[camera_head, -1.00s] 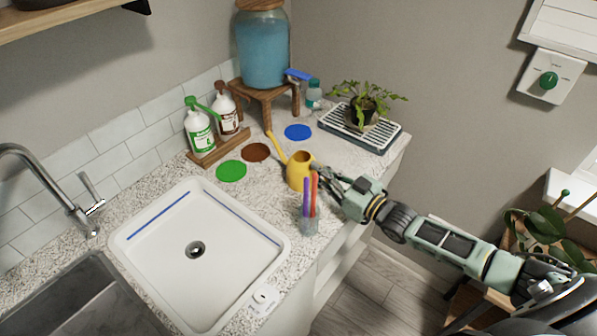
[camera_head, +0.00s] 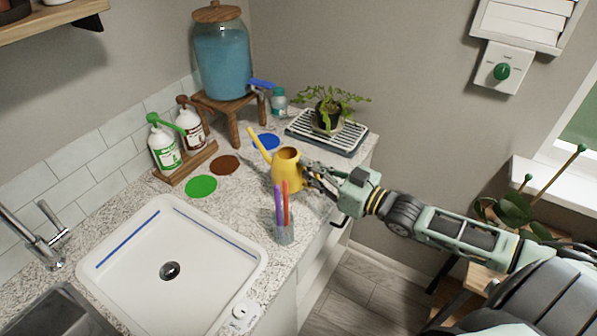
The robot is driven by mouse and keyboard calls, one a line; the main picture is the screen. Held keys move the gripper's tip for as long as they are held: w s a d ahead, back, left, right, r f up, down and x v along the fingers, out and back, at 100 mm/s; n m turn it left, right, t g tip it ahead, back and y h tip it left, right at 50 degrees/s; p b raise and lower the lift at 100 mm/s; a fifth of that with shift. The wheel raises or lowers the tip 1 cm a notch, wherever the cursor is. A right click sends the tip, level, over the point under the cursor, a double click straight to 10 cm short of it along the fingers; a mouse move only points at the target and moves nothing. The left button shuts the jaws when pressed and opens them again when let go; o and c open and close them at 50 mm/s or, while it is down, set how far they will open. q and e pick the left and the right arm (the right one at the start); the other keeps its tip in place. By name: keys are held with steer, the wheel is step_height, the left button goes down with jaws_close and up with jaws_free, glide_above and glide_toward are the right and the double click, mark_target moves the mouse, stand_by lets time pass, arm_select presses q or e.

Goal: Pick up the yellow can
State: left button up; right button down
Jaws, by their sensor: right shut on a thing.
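The yellow can (camera_head: 285,166) is a small watering can with a long spout pointing up and left. It is at the counter's right part, in front of the blue disc (camera_head: 266,142). My right gripper (camera_head: 308,177) reaches in from the right and is shut on the can's right side, where the handle would be. The fingers hide that side. I cannot tell whether the can's base is touching the counter. My left gripper is not in view.
A cup with coloured sticks (camera_head: 284,232) stands close in front of the can. A potted plant (camera_head: 328,115) sits on a slatted tray (camera_head: 354,139) behind. Two pump bottles (camera_head: 163,149), a blue-filled dispenser (camera_head: 222,60) and a white sink basin (camera_head: 215,283) are to the left.

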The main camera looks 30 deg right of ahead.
steer(key=s+d+r, duration=0.2)
steer(key=s+r, duration=0.1)
steer(key=s, duration=0.2)
steer(key=shift+s+r, duration=0.2)
steer(key=shift+r, duration=0.1)
steer(key=shift+d, duration=0.15)
steer(key=shift+p, duration=0.3)
